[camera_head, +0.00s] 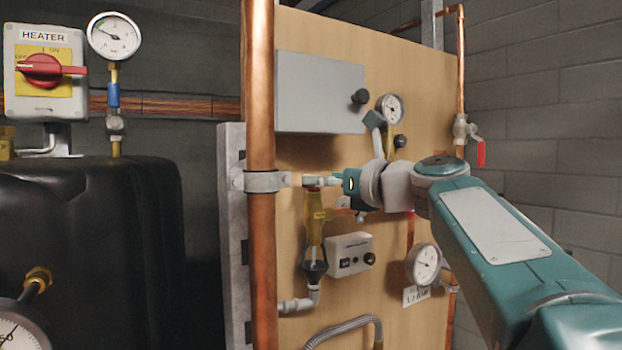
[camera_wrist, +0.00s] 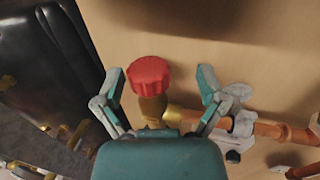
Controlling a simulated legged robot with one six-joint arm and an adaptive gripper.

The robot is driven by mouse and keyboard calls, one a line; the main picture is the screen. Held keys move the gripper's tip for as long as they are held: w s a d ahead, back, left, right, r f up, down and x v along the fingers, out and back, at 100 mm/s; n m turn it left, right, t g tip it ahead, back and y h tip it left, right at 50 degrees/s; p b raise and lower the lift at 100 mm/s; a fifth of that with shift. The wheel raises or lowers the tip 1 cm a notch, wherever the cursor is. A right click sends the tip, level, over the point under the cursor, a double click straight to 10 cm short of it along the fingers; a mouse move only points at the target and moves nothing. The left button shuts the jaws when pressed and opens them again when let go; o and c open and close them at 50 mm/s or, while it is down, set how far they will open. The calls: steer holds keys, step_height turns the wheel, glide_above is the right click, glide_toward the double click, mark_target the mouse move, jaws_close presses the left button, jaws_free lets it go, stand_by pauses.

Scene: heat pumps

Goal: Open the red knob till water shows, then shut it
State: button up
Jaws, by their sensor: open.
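The round red knob (camera_wrist: 150,75) sits on a brass valve (camera_wrist: 152,108) in the wrist view. My gripper (camera_wrist: 160,76) is open, with one finger on each side of the knob. Gaps show between both fingers and the knob, so it is not gripped. In the head view my gripper (camera_head: 322,182) is at the top of the brass valve (camera_head: 315,220), hiding most of the knob. A dark funnel-like fitting (camera_head: 314,265) is below the valve, above a grey pipe (camera_head: 300,303). No water shows.
A thick copper pipe (camera_head: 261,120) stands just left of the valve. The wooden panel (camera_head: 440,100) carries a grey box (camera_head: 320,95), gauges (camera_head: 391,108) and a small control box (camera_head: 350,254). A heater switch (camera_head: 42,70) and black tank (camera_head: 90,220) are at left.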

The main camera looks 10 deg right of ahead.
steer(key=shift+w+a, duration=0.4)
steer(key=shift+a, duration=0.9)
steer(key=shift+c, duration=0.3)
steer(key=shift+d, duration=0.15)
steer(key=c, duration=0.6)
steer(key=shift+d, duration=0.35)
steer(key=c, duration=0.5)
steer(key=shift+a, duration=0.1)
